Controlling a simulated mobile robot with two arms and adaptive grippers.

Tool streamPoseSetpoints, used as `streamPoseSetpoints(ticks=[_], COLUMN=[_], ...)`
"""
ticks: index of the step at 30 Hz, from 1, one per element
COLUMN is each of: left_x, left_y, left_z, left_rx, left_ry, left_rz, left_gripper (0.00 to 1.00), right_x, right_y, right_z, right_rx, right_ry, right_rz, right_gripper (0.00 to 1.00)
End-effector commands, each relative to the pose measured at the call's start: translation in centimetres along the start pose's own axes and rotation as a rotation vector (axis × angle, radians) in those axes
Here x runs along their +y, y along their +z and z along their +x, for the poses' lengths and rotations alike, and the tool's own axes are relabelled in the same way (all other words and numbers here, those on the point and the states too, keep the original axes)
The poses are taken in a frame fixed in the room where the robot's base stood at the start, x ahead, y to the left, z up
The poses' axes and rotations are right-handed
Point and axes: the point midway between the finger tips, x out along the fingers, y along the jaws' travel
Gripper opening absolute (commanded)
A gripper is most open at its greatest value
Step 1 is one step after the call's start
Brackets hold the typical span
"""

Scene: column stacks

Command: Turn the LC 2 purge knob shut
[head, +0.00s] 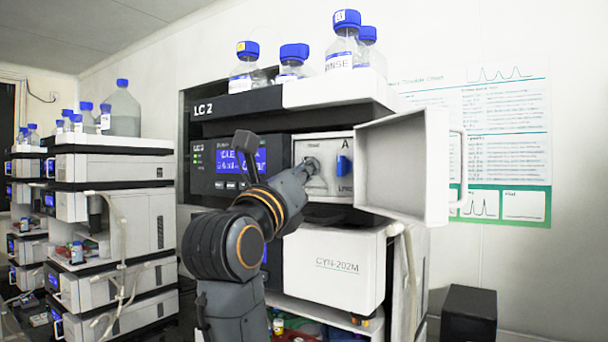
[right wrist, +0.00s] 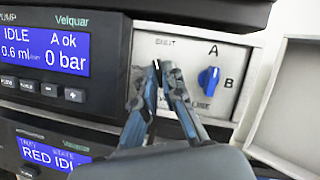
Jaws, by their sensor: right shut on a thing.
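The LC 2 stack (head: 235,102) stands in the middle of the head view. A pale valve panel (right wrist: 180,115) is exposed in its upper module, with a blue knob (head: 344,165) between marks A and B; this knob also shows in the right wrist view (right wrist: 208,78). My right gripper (head: 312,164) is at the left part of the panel, left of the blue knob and apart from it. In the right wrist view its fingertips (right wrist: 160,70) are close together below a small printed word. They are shut on the purge knob, which the fingers mostly hide. My left gripper is out of view.
A white door (head: 402,168) stands open right of the panel. Blue-capped bottles (head: 345,45) stand on top of the stack. A display (right wrist: 45,45) reading IDLE and 0 bar is left of the panel. More instrument stacks (head: 110,200) stand at left.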

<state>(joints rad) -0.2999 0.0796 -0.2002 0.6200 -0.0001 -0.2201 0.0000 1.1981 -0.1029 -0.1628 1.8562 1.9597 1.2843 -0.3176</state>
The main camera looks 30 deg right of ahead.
Motion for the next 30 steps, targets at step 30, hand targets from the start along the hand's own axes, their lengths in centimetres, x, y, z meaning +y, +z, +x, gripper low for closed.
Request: streamPoseSetpoints(ticks=[30], left_x=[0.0], left_y=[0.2], left_z=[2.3], left_rx=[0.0], left_ry=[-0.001], left_rz=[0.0], left_gripper=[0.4], right_x=[0.4], right_y=[0.1], right_z=[0.0], right_rx=[-0.001], right_ry=[-0.166], right_rz=[0.405], right_gripper=[0.0])
